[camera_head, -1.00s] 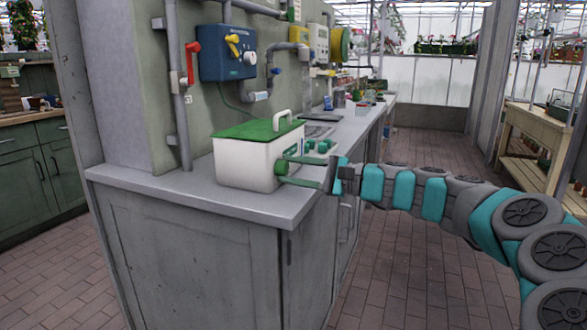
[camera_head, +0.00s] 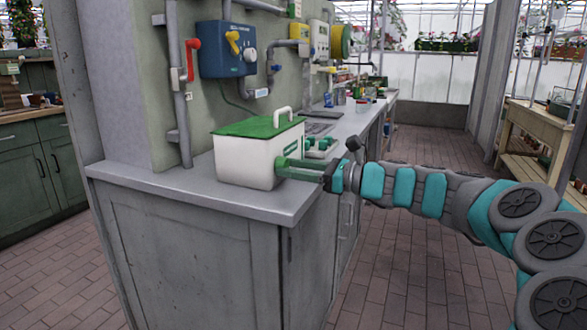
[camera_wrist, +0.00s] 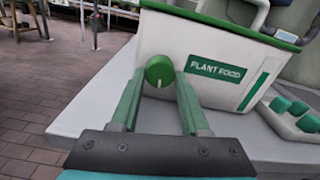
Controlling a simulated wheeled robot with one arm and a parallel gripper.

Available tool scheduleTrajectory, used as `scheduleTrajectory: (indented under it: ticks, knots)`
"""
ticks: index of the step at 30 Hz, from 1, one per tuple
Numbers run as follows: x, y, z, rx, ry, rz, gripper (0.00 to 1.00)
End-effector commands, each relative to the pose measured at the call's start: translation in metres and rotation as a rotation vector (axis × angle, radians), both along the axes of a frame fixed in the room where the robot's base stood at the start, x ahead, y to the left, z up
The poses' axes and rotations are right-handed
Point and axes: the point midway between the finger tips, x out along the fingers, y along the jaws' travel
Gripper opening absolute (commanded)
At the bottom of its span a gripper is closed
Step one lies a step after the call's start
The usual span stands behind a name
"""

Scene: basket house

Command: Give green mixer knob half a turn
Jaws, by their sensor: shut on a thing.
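The box stands near the corner of a grey counter (camera_head: 195,192). Several green buttons (camera_wrist: 290,107) on a white unit are beside the box. Blue and white wall devices and pipes are above. The brick floor (camera_head: 400,260) in front of the counter is clear.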

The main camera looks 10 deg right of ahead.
Motion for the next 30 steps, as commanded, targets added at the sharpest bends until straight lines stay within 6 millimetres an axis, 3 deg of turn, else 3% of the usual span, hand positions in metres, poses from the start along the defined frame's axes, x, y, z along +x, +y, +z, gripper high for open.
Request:
scheduleTrajectory:
  ticks: [23,24,30]
  knots:
    - [-0.0002,0.0008,-0.0019,0.057,0.084,0.002,0.00]
    - [-0.0002,0.0008,-0.0018,0.057,0.084,0.002,0.49]
    - [-0.0002,0.0005,-0.0012,0.057,0.082,0.001,0.71]
